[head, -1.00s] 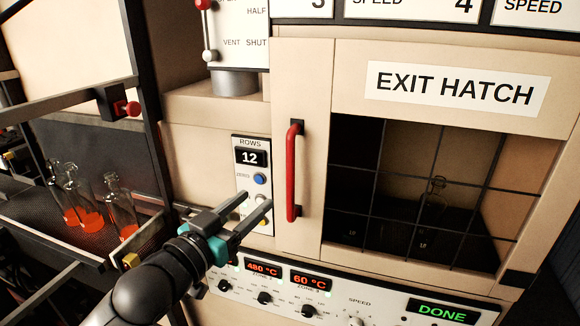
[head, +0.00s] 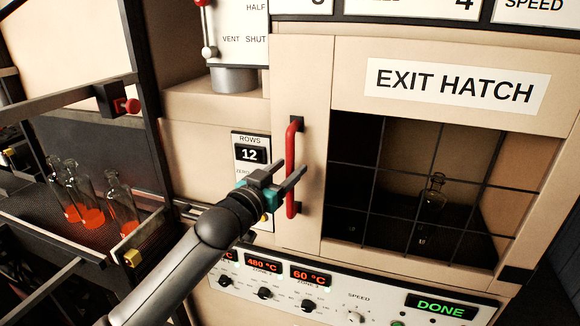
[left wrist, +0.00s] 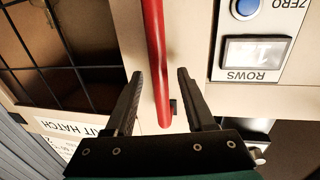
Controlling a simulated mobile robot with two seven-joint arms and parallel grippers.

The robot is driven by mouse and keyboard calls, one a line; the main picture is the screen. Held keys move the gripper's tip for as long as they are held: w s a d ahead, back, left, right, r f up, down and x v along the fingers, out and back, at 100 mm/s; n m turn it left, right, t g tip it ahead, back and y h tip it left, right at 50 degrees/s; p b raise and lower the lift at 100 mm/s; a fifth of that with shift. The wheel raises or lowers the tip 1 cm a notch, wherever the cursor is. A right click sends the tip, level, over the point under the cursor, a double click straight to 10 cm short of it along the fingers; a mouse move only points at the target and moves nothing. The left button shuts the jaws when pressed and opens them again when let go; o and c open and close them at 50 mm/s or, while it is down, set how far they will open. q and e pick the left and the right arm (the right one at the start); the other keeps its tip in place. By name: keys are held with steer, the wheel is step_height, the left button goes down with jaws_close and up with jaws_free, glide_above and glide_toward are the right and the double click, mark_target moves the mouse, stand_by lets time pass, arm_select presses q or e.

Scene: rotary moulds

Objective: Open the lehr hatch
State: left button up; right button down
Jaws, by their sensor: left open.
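The exit hatch (head: 305,70) is a beige door, shut, with a barred window and a sign reading EXIT HATCH. Its upright red handle (head: 291,150) is at the door's left side. My left gripper (head: 293,175) is open in front of the handle's lower half and hides part of it. In the left wrist view, the red handle (left wrist: 154,50) runs down between the two spread fingers of my left gripper (left wrist: 160,85), with a gap showing on each side. I cannot tell how deep the handle sits between them. My right gripper is not in view.
A panel under the hatch has knobs, red temperature readouts and a green DONE display (head: 440,308). A ROWS counter (head: 250,154) reads 12, left of the handle. Glass bottles with orange bases (head: 118,205) stand at left. One clear bottle (head: 434,195) shows behind the window.

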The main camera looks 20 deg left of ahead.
arm_select(q)
steer(key=shift+w+d, duration=0.2)
steer(key=shift+w, duration=0.45)
jaws_close()
stand_by(1.1)
